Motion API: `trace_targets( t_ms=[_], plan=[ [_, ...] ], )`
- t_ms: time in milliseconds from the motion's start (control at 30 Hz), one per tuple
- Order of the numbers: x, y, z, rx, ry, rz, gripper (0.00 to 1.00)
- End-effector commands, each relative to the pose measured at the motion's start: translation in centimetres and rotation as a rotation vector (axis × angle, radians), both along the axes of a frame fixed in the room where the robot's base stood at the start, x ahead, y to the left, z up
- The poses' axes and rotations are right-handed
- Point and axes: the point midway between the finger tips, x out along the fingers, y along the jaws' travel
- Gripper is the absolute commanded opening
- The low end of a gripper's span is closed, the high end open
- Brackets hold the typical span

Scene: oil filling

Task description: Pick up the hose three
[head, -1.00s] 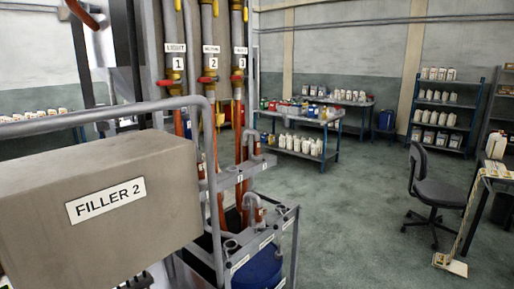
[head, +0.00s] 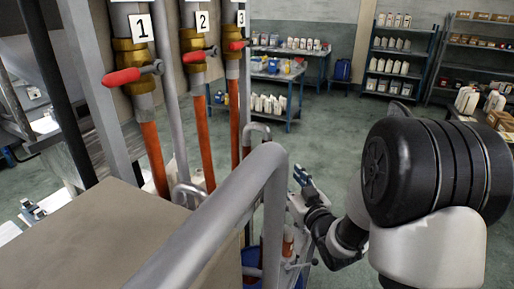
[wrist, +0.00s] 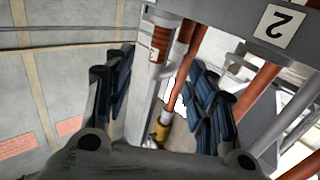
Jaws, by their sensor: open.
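Hose three is an orange hose (head: 235,122) that hangs below the valve labelled 3, behind the grey rail in the head view. My gripper (head: 304,186) is to the right of it, near the hose rack and partly hidden by the arm. In the wrist view my gripper (wrist: 160,68) is open and empty, with its dark padded fingers spread. A grey pipe end with an orange labelled band (wrist: 161,40) shows between and beyond the fingers. The label is too small to read surely, and I cannot tell the distance to it.
Hoses one (head: 155,160) and two (head: 202,135) hang to the left. A thick grey rail (head: 225,220) crosses in front of the rack. A plate labelled 2 (wrist: 281,24) is at the upper right in the wrist view. Shelves (head: 395,55) stand far back, with open floor before them.

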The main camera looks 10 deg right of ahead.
Motion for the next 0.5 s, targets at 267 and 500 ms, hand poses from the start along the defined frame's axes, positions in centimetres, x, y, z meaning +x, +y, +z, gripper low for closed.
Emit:
trace_targets(
  t_ms=[267,500],
  plan=[
    [5.2,1.2,-0.1,0.000,-0.005,0.003,0.51],
    [9.9,2.1,-0.1,0.001,-0.004,0.002,0.51]
  ],
)
